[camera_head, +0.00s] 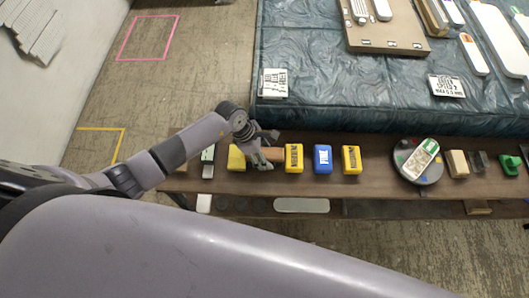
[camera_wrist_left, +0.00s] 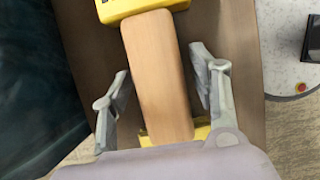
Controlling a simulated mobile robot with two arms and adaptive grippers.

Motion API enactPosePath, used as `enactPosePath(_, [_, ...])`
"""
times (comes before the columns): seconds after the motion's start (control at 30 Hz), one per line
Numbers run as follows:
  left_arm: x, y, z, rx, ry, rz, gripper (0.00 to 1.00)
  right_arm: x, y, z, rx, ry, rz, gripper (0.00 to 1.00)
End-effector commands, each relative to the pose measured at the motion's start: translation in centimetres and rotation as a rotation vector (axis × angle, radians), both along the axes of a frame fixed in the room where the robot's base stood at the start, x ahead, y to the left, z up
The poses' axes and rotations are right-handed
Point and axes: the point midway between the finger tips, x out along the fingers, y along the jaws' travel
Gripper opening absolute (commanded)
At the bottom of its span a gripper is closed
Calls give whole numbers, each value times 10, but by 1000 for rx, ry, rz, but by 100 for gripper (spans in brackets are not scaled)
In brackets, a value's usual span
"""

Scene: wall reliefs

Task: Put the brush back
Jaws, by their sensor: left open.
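A plain light-brown wooden block (camera_wrist_left: 158,95) with rounded corners, possibly the back of the brush, lies on the shelf between two yellow things. Bristles are not visible. My left gripper (camera_wrist_left: 160,66) is open, with one finger on each side of the block and a narrow gap on both sides. In the head view my left gripper (camera_head: 262,154) is over the shelf and partly covers the wooden block (camera_head: 273,154). My right gripper is not in view.
On the brown shelf (camera_head: 380,182), a yellow block (camera_head: 237,159) sits left of the wood. Yellow (camera_head: 293,158), blue (camera_head: 323,159) and yellow (camera_head: 351,160) labelled blocks sit right. Further right is a round dark disc (camera_head: 405,170). A plastic-covered table (camera_head: 340,90) stands behind.

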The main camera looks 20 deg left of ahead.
Motion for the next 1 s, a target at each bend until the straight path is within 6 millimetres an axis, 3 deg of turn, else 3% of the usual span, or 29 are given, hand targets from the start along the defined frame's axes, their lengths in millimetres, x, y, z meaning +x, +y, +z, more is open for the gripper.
enactPosePath(0.43, [0,3,10,2,-2,0,57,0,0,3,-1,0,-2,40])
enactPosePath(0.8, [-7,32,79,2,-4,-1,57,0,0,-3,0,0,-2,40])
enactPosePath(1.0, [-11,42,105,1,-2,1,57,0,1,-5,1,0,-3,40])
